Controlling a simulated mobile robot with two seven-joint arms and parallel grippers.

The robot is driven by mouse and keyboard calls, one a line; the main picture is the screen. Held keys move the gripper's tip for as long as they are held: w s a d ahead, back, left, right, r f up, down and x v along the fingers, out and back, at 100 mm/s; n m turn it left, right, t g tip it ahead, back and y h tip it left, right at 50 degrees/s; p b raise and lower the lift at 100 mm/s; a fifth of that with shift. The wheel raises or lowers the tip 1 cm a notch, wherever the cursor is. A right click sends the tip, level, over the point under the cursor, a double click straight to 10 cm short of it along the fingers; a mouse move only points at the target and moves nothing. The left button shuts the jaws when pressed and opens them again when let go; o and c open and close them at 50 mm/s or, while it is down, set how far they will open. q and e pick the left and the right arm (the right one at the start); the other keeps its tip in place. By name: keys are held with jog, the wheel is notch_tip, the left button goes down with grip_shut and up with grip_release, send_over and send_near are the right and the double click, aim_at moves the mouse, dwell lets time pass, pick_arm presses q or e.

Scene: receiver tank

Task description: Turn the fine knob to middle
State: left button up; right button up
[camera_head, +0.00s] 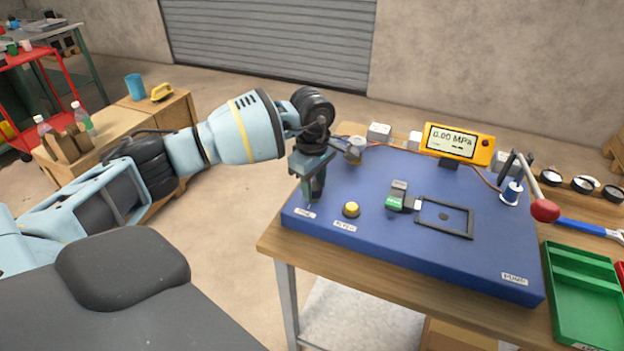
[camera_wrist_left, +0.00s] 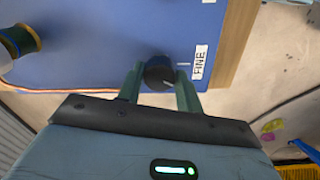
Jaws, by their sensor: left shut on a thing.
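The fine knob (camera_wrist_left: 157,72) is a round dark knob on the blue panel (camera_head: 400,244), beside the FINE label (camera_wrist_left: 199,65). My left gripper (camera_head: 312,196) reaches down at the panel's near left corner. In the left wrist view its green fingers sit on either side of the knob, shut on it. A pale pointer line shows on the knob, slanting toward the lower right there, and a short white tick lies on the panel beside it. In the head view the gripper hides the knob. My right gripper is out of view.
A yellow gauge (camera_head: 457,143) reading 0.00 MPa stands at the panel's back. A black frame (camera_head: 444,234), a pump lever with a red ball (camera_head: 545,211) and a green tray (camera_head: 582,325) lie further right.

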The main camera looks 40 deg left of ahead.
pick_arm(q)
jog(key=n+p, duration=0.1)
jog(key=n, duration=0.2)
jog(key=shift+r, duration=0.1)
jog(key=shift+n+p, duration=0.35)
jog(key=shift+n, duration=0.65)
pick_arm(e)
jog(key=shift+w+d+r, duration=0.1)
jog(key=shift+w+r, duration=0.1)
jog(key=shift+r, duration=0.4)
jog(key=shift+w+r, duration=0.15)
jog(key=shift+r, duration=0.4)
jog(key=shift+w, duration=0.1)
pick_arm(q)
jog(key=o, duration=0.7)
jog(key=shift+o, duration=1.4)
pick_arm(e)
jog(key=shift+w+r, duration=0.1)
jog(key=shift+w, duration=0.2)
